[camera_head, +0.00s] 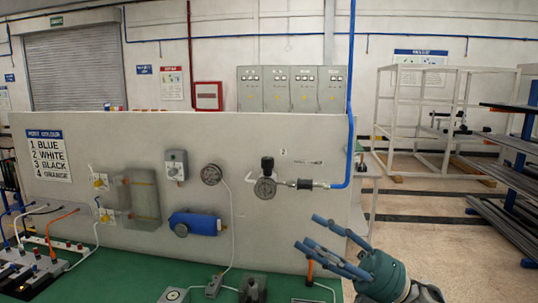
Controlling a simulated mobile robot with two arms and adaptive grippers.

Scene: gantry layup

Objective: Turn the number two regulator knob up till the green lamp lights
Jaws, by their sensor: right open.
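A regulator (265,187) with a black knob (267,163) on top is mounted on the grey panel, right of centre. A small label (284,151) that reads 2 is up and to its right. A silver and black fitting (305,184) joins it to a blue pipe. My right gripper (310,232) comes in from the bottom right. Its blue fingers are open and empty, pointing left, below and right of the regulator and apart from it. I cannot make out a green lamp. My left gripper is not in view.
The grey panel (100,215) also carries a round gauge (211,174), a switch box (175,165), a clear container (140,200) and a blue cylinder (195,223). Small blocks and cables lie on the green bench (130,275). The blue pipe (350,90) rises at the panel's right end.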

